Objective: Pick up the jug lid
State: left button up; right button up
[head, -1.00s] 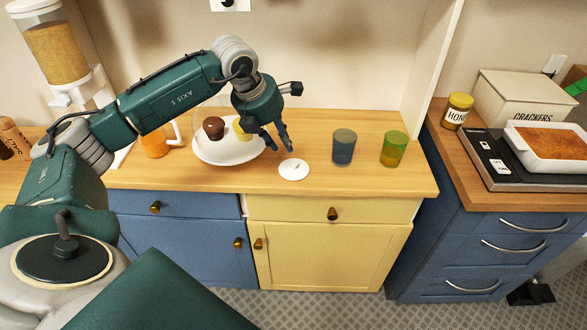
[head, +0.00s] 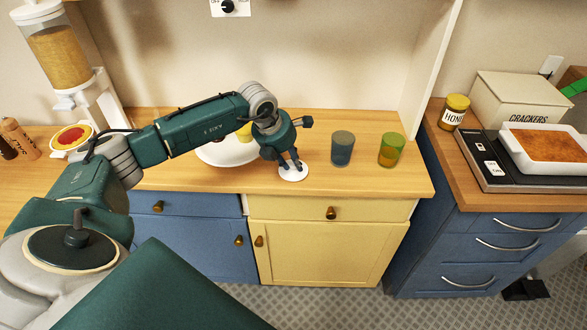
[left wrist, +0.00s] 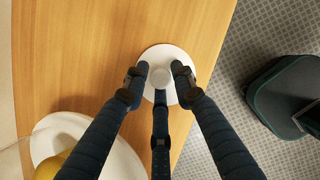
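The jug lid (head: 293,177) is a small white disc with a central knob, lying flat on the wooden counter near its front edge. It also shows in the left wrist view (left wrist: 165,52). My left gripper (head: 290,166) is directly over the lid, pointing down. My right gripper is not in view.
A white plate (head: 215,157) with a yellow item is left of the lid, partly behind my arm. A blue-grey glass (head: 342,149) and a green glass (head: 391,150) stand to the right. A honey jar (head: 454,112) is farther right. The counter between lid and glasses is clear.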

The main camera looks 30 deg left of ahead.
pick_arm(q)
grip_shut()
jog(key=shift+r, duration=0.2)
